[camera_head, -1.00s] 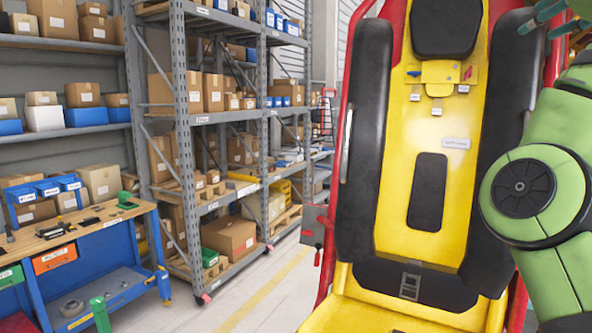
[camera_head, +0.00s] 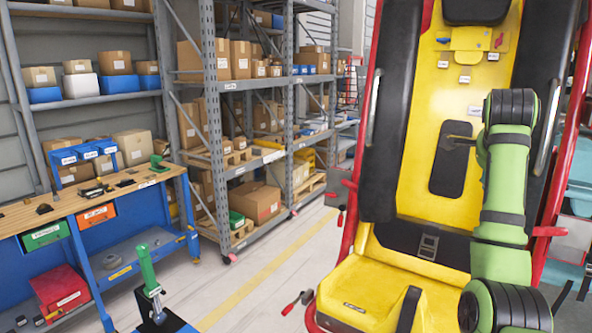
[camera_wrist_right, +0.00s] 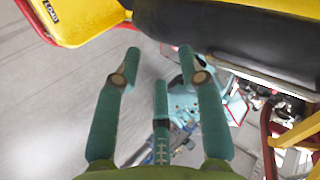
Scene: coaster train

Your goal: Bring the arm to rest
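My right arm, green with black joints, stands up in front of the right side of the yellow seat (camera_head: 395,285) in the head view. Its gripper cannot be made out there. In the right wrist view my right gripper (camera_wrist_right: 158,62) has its teal fingers spread apart, with nothing between them. The seat's yellow edge (camera_wrist_right: 72,18) and a black pad lie beyond the fingertips, at the top of that view. I see a gap between fingers and seat, but cannot judge its depth. My left gripper is not in view.
A red frame (camera_head: 366,130) surrounds the seat. A workbench (camera_head: 95,200) and shelves of boxes (camera_head: 258,200) stand at left. A green-handled lever (camera_head: 148,270) is at lower left. Grey floor (camera_head: 285,255) is clear between. Teal equipment (camera_head: 580,190) is at right.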

